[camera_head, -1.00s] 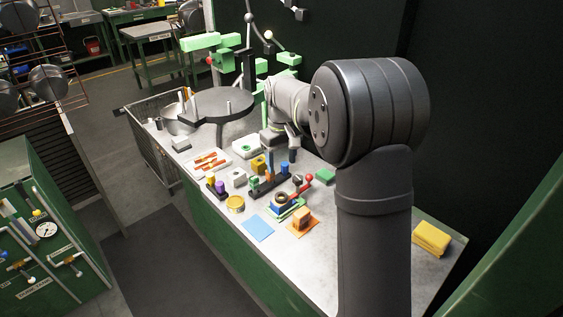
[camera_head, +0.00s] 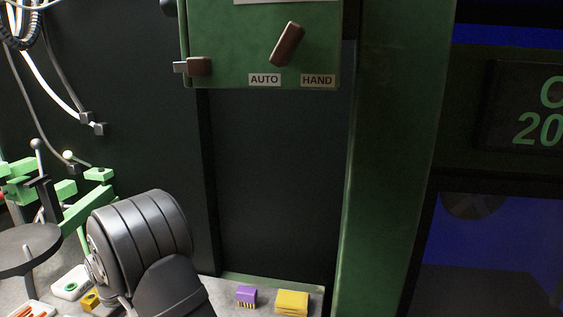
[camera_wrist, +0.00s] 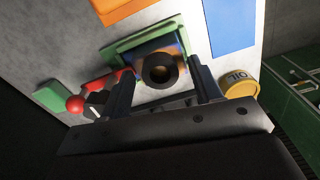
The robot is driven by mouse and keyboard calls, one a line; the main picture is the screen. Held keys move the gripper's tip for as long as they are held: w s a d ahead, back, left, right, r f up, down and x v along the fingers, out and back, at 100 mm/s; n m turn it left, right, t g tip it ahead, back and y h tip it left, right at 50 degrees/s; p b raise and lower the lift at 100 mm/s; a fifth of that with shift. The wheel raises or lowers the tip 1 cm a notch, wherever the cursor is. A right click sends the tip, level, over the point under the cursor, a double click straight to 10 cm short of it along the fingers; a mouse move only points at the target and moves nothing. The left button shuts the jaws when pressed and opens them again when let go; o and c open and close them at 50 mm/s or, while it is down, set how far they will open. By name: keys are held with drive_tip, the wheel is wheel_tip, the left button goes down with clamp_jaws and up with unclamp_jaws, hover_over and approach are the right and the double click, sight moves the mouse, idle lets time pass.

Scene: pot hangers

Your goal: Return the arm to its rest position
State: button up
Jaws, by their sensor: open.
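My gripper (camera_wrist: 162,88) shows in the wrist view, its two dark fingers spread apart above the bench. Between and beyond the fingers is a dark ring (camera_wrist: 160,70) on a blue part over a green plate (camera_wrist: 118,48). Nothing looks gripped, but I cannot tell how much height lies between the fingers and the ring. In the head view my dark grey arm stands at the lower left, and my gripper is out of sight.
In the wrist view a yellow oil tin (camera_wrist: 240,84) and a red ball (camera_wrist: 75,103) flank the fingers. In the head view a purple brush (camera_head: 246,296) and a yellow sponge (camera_head: 292,302) lie on the bench, below a green switch panel (camera_head: 235,45).

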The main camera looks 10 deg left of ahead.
drive_tip(key=shift+r, duration=0.55)
